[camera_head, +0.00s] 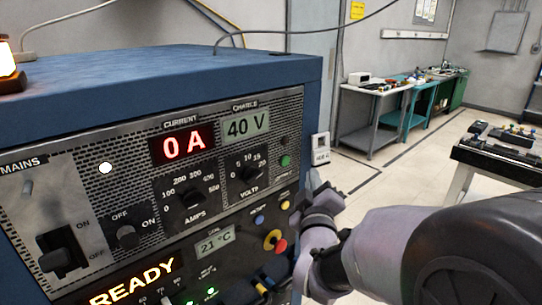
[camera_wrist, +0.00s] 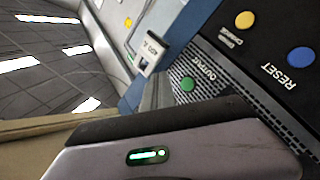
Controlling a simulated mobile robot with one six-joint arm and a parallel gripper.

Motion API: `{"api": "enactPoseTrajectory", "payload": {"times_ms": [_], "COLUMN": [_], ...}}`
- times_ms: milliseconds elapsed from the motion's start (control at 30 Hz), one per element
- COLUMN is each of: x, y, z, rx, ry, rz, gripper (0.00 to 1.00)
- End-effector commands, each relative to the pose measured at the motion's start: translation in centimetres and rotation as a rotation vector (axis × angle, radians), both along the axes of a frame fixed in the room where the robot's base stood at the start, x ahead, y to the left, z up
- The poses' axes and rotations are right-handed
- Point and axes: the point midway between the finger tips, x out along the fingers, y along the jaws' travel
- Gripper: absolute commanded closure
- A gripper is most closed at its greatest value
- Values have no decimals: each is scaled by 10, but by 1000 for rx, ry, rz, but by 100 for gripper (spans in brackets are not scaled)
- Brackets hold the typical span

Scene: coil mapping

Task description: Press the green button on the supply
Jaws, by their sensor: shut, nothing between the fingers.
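The supply (camera_head: 140,80) is a large blue cabinet with a grey front panel, filling the left of the head view. Its green button (camera_head: 285,160) sits at the panel's upper right, right of the volts knob. In the wrist view the green button (camera_wrist: 188,84) shows uncovered beside the word OUTPUT. My gripper (camera_head: 322,192) is shut and empty, just right of the panel's right edge and a little lower than the button. It looks apart from the button. Its fingertips are small and hard to make out in the head view.
The displays read 0 A, 40 V, 21 °C and READY. A blue button (camera_head: 260,220), a yellow button (camera_head: 285,205) and a yellow-red knob (camera_head: 274,240) sit below the green button. Workbenches (camera_head: 375,90) stand far back; a table (camera_head: 500,160) is at right. Open floor lies between.

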Motion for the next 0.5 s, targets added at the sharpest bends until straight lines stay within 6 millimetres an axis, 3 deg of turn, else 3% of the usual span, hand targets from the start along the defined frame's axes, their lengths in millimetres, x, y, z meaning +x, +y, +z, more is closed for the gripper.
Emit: {"api": "enactPoseTrajectory", "payload": {"times_ms": [300, 500], "x": [35, 45], "y": [25, 33], "z": [-1, 0], "rx": [1, 0], "ry": [0, -1], "rz": [0, 0], "gripper": [100, 100]}}
